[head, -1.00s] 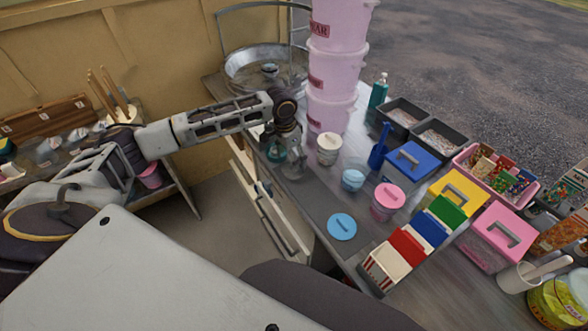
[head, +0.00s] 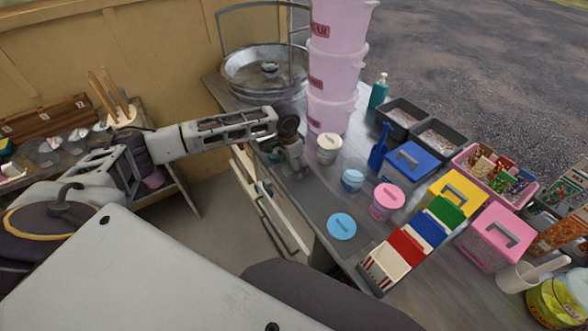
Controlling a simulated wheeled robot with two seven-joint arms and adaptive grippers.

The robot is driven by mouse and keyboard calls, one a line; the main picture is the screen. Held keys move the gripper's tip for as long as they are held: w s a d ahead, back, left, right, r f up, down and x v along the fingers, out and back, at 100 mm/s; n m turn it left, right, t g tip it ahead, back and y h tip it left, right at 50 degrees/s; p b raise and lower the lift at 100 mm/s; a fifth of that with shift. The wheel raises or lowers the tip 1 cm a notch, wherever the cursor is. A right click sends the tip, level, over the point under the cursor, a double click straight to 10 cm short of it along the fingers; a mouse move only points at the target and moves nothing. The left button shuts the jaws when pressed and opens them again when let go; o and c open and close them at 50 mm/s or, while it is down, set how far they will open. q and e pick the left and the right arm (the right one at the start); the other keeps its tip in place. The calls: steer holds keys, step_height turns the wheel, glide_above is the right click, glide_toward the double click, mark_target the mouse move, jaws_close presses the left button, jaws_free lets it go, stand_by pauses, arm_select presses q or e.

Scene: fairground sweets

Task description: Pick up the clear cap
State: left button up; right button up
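My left gripper (head: 292,168) points down over the left edge of the counter, beside a white-lidded tub (head: 328,148). Its fingers are small and blurred, so I cannot tell whether they are open or hold anything. I cannot clearly make out a clear cap. A faint see-through shape shows around the top of a pale blue tub (head: 352,181), right of the gripper. Small clear domed pieces (head: 48,154) lie on the shelf at the far left. My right gripper is not in view.
Stacked pink buckets (head: 330,75) stand behind the gripper, by a large metal pan (head: 262,72). A pink-lidded tub (head: 387,200), a flat blue lid (head: 342,227), coloured boxes (head: 422,235) and a blue scoop (head: 379,150) crowd the counter to the right. Bare counter shows left of the blue lid.

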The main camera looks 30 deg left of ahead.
arm_select(q)
steer(key=shift+c, duration=0.3)
steer(key=c, duration=1.2)
steer(key=shift+s, duration=0.15)
steer(key=shift+c, duration=0.2)
steer(key=shift+r, duration=0.55)
jaws_close()
step_height(320, 180, up, 9)
steer(key=shift+f, duration=0.1)
